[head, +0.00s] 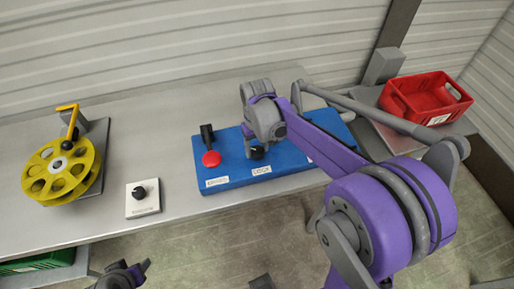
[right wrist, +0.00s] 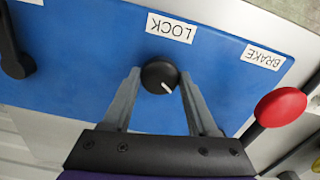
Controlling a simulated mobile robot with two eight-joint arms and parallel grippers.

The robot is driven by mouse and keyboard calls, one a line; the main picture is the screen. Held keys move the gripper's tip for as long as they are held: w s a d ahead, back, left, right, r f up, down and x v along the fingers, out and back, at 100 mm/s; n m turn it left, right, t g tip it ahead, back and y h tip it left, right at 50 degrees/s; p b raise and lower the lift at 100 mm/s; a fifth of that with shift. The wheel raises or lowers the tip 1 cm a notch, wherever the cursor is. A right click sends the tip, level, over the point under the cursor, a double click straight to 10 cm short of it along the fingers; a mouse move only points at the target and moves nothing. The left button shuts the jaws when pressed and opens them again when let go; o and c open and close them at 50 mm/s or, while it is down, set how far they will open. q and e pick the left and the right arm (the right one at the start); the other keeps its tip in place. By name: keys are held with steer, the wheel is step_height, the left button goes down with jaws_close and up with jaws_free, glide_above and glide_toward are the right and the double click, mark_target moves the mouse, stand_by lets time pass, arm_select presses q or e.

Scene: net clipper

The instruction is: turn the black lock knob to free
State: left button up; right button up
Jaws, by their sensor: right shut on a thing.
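The black lock knob (head: 257,153) sits on the blue panel (head: 232,176), by the label LOCK (head: 262,171). In the right wrist view the knob (right wrist: 158,76) is round, and its white pointer mark points to the lower right of the picture. My right gripper (right wrist: 159,74) has one finger on each side of the knob and is shut on it. In the head view the gripper (head: 252,148) reaches down from above and partly covers the panel. My left gripper (head: 135,272) is at the bottom edge, away from the panel; its jaws are unclear.
A red brake knob (head: 211,158) with a black lever stands left of the lock knob. A white box with a black dial (head: 142,198) and a yellow reel (head: 62,172) are further left on the grey bench. A red crate (head: 425,97) stands at the right.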

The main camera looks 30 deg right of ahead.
mark_target(257, 150)
steer(key=n, duration=1.2)
steer(key=shift+n, duration=0.4)
stand_by(0.3)
steer(key=o, duration=1.4)
step_height(257, 150, up, 11)
steer(key=shift+f, duration=0.1)
